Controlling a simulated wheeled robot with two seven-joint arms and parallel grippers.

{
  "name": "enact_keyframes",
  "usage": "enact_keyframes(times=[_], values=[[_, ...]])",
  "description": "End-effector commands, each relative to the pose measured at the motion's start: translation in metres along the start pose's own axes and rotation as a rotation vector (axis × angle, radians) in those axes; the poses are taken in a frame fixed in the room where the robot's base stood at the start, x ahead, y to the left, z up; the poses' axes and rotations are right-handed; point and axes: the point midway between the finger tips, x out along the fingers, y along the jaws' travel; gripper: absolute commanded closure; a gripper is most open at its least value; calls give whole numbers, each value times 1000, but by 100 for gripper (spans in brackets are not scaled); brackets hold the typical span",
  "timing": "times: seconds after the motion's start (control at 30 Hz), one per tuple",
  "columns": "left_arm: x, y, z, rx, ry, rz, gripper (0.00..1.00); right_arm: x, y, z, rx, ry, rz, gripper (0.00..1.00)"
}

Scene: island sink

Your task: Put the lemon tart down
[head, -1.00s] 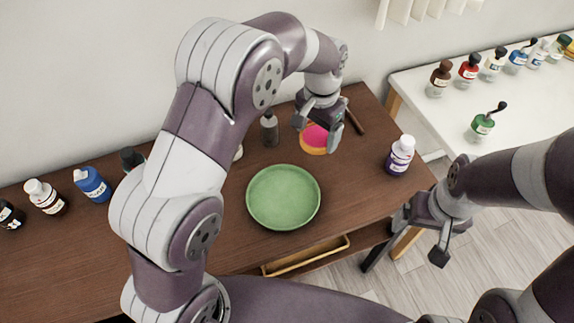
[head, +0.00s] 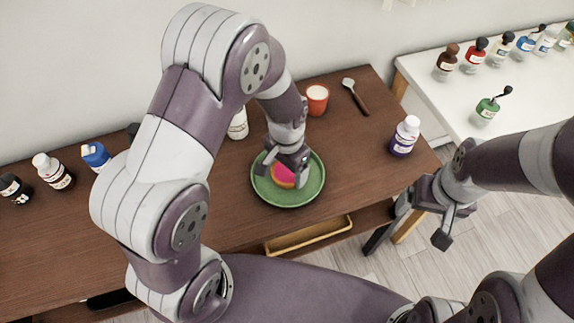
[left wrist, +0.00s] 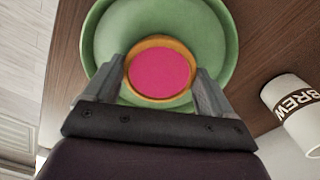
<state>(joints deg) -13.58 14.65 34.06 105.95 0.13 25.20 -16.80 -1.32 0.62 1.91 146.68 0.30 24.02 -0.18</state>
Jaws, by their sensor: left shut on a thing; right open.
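The tart (head: 283,175) is round, with an orange-brown crust and a bright pink top. My left gripper (head: 288,170) is shut on it, over the green plate (head: 312,190). In the left wrist view the tart (left wrist: 160,72) sits between the two fingers (left wrist: 160,88), with the green plate (left wrist: 226,25) around and behind it. I cannot tell whether the tart touches the plate. My right gripper (head: 432,218) is open and empty, off the table's right end.
An open drawer (head: 309,235) juts out in front. Several bottles stand left.

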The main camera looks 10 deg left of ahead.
Motion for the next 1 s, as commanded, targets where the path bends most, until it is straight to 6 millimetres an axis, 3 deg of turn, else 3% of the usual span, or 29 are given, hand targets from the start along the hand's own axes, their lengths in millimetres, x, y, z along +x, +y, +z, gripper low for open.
enact_keyframes(times=[0.07,0.1,0.13,0.43,0.8,1.0], values=[[3,0,0,0,0,0,48,2,0,0,0,0,0,9],[2,0,0,0,0,0,9,1,0,0,0,0,0,9],[2,0,0,0,0,0,0,1,0,0,0,0,0,9],[-6,0,-1,0,2,-1,0,-1,0,0,0,0,0,9],[-96,0,-1,0,4,-1,0,-6,0,-1,0,0,0,9],[-119,-3,5,-29,6,-2,0,-7,0,-1,0,0,0,9]])
